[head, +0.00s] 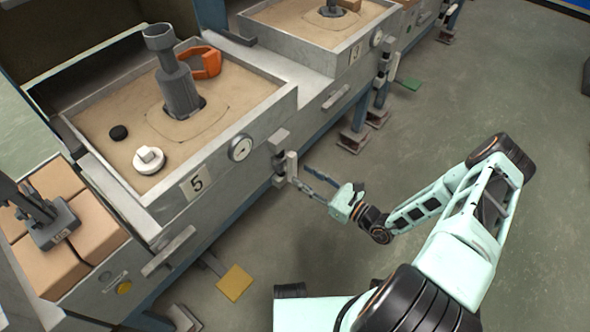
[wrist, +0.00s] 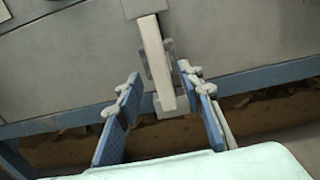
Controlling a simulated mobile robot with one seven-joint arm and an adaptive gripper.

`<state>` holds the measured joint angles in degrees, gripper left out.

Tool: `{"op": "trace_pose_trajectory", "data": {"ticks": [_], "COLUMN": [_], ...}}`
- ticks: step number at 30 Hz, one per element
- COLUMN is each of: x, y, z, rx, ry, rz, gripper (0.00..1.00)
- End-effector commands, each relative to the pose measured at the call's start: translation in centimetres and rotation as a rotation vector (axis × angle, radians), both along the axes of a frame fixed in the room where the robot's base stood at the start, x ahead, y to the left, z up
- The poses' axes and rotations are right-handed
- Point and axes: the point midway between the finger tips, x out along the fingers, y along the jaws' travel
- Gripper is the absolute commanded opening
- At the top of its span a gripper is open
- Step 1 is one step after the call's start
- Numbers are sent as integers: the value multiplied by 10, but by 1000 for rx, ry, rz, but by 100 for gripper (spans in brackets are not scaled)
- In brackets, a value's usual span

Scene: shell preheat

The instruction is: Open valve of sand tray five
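Sand tray five (head: 190,183) is the near left tray, with a "5" plate and a round gauge (head: 241,148) on its front. Its valve (head: 291,165) is at the front right corner, with a pale upright lever. In the wrist view the lever (wrist: 155,58) hangs straight ahead, slightly tilted. My gripper (head: 297,178) is open at the valve, and its blue-grey pads show in the wrist view (wrist: 160,92). The lever's lower end appears between the fingertips, with gaps on both sides. I cannot tell how deep it sits between them.
A grey pipe piece (head: 177,88), an orange clamp-like part (head: 206,62) and a white knob (head: 149,160) are on tray five's sand. Tray three (head: 330,57) stands behind. A yellow pedal (head: 234,283) is below. The floor at right is clear.

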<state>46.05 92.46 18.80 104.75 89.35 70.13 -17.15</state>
Motion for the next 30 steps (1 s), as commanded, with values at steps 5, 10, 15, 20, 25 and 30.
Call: {"op": "trace_pose_trajectory", "data": {"ticks": [5,10,15,20,25,30], "x": [-24,-38,-43,-43,-43,-43], "y": [-29,-45,-50,-50,-49,-49], "z": [0,0,0,0,0,0], "rx": [-1,0,1,1,1,-1], "ry": [1,0,1,1,1,-1], "rz": [-3,-1,0,0,0,2], "gripper": [35,35,35,35,35,35]}}
